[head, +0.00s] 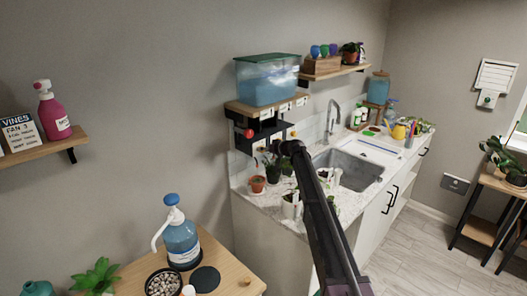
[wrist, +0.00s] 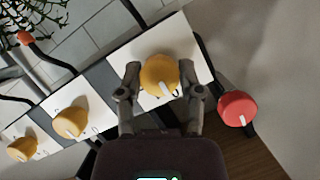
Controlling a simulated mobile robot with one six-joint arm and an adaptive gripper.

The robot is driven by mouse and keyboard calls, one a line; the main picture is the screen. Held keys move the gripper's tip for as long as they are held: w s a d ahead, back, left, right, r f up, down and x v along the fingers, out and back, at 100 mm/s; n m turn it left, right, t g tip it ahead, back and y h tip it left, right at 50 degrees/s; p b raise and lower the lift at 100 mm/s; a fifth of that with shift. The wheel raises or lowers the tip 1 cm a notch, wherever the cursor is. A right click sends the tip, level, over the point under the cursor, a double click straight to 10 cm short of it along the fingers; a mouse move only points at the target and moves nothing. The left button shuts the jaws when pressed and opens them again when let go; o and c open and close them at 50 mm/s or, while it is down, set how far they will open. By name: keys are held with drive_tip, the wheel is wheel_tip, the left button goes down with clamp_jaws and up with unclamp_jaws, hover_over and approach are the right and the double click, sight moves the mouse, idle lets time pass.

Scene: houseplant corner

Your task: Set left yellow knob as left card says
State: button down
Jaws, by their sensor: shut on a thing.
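In the wrist view, a yellow knob (wrist: 158,72) with a white pointer line sits on a white dial plate (wrist: 190,45). My gripper (wrist: 161,90) has one finger on each side of it and is shut on it. The pointer slants toward the lower right of the picture; the dial marks are partly hidden. Two more yellow knobs (wrist: 70,122) (wrist: 22,148) lie to the left. In the head view, small white cards (head: 265,115) line the shelf edge under the water tank (head: 268,80); their writing is too small to read.
A red knob (wrist: 238,108) is close beside my right finger in the wrist view, and also shows at the shelf's left end in the head view (head: 249,133). Potted plants stand on the counter below, beside the sink (head: 350,172). A pump bottle (head: 181,240) stands on the near table.

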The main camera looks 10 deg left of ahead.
idle(0.3)
drive_tip(key=shift+m, duration=0.4)
drive_tip(key=shift+w+f+m+g+y+b, duration=0.15)
drive_tip(key=shift+m+g+y+b, duration=0.45)
drive_tip(key=shift+m+y+b, duration=0.9)
drive_tip(key=shift+m+b, duration=0.1)
drive_tip(key=shift+m, duration=0.9)
drive_tip(key=shift+g, duration=0.3)
drive_tip(key=shift+c, duration=1.3)
unclamp_jaws()
drive_tip(key=shift+a, duration=0.1)
